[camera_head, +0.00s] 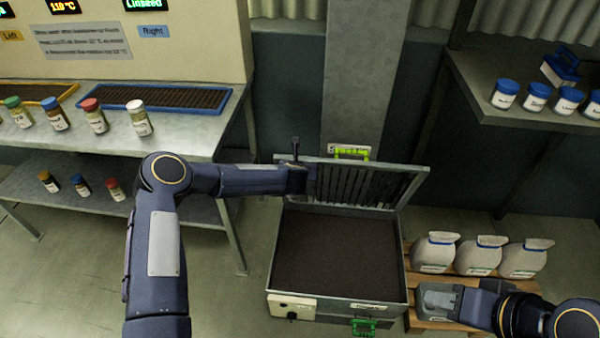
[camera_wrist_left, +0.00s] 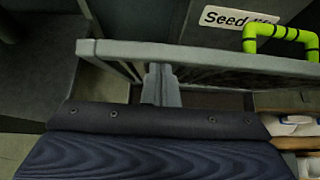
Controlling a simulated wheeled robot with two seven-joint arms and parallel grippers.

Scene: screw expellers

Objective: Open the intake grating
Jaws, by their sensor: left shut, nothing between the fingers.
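The grey barred intake grating (camera_head: 362,186) stands raised at the back of the open metal intake bin (camera_head: 402,280), tilted steeply up from it. Dark material fills the bin. A lime-green handle (camera_head: 351,152) shows at the grating's upper edge; it also shows in the left wrist view (camera_wrist_left: 280,36). My left gripper (camera_head: 303,176) is at the grating's left side. In the left wrist view its fingers (camera_wrist_left: 160,82) are shut and empty, close against the grating's frame (camera_wrist_left: 200,55); contact is unclear. My right gripper (camera_head: 440,298) is right of the bin, its finger gap unclear.
White sacks (camera_head: 480,255) stand on a wooden pallet (camera_head: 418,252) to the right. A metal table (camera_head: 190,140) with jars and trays is at left. A shelf (camera_head: 485,75) with blue-lidded jars is at upper right. A grey column (camera_head: 365,80) rises behind the bin.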

